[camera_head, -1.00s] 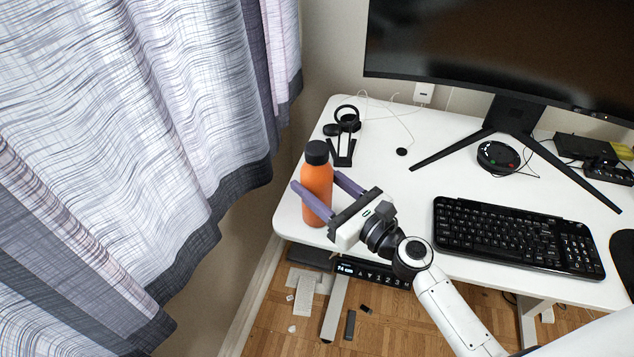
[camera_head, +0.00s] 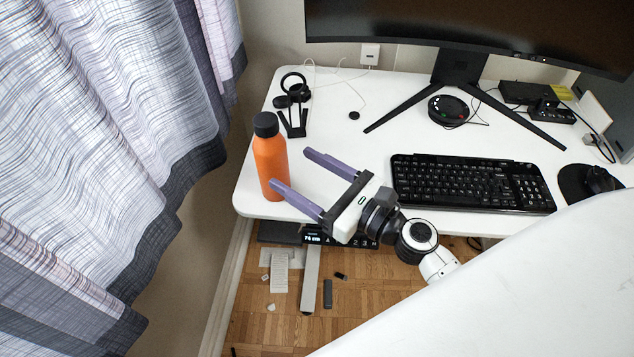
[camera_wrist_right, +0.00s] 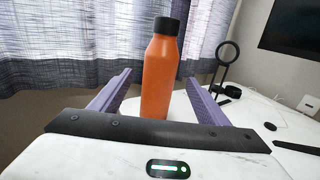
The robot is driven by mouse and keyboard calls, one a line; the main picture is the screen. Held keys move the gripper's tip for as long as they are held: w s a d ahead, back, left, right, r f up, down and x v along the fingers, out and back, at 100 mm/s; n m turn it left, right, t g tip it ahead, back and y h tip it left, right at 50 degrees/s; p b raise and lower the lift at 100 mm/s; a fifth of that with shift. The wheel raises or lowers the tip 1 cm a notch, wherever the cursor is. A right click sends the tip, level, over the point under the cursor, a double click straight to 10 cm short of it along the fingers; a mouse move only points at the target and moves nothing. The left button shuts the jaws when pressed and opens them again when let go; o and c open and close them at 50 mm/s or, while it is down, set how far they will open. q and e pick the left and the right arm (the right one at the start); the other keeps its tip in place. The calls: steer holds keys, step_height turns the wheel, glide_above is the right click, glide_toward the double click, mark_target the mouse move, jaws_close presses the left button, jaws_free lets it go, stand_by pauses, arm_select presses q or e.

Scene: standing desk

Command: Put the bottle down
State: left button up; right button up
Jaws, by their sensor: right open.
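An orange bottle (camera_head: 270,165) with a black cap stands upright on the white desk (camera_head: 335,127), near its left front corner. My right gripper (camera_head: 291,168) is open, with its two purple fingers pointing toward the bottle. In the head view the fingertips are at or just right of the bottle, and the near finger overlaps its lower edge. In the right wrist view the bottle (camera_wrist_right: 159,80) stands upright beyond the palm, seen between the two spread fingers. Whether a finger touches it I cannot tell. My left gripper is not in view.
A black headphone stand (camera_head: 293,110) is behind the bottle. A keyboard (camera_head: 470,183) lies right of my gripper, and the monitor stand (camera_head: 460,75) is at the back. The curtain (camera_head: 100,120) hangs left of the desk. The desk between bottle and monitor is mostly clear.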

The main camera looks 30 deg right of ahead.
steer(key=s+f+n+g+h, duration=0.1)
steer(key=s+f+n+g, duration=0.1)
steer(key=s+f+n, duration=0.4)
steer(key=s+a+f+n+g+h, duration=0.1)
steer(key=s+f+n+g+h, duration=0.1)
steer(key=s+f+n, duration=0.4)
steer(key=s+a+f+n+g+h, duration=0.1)
steer(key=s+f+n, duration=0.5)
steer(key=f+n, duration=0.6)
steer(key=n+g+h, duration=0.1)
steer(key=n+g, duration=0.1)
steer(key=n, duration=0.7)
steer(key=shift+s+a+g+b, duration=0.2)
steer(key=shift+s+g+b, duration=0.15)
steer(key=shift+g, duration=0.05)
steer(key=shift+c, duration=0.4)
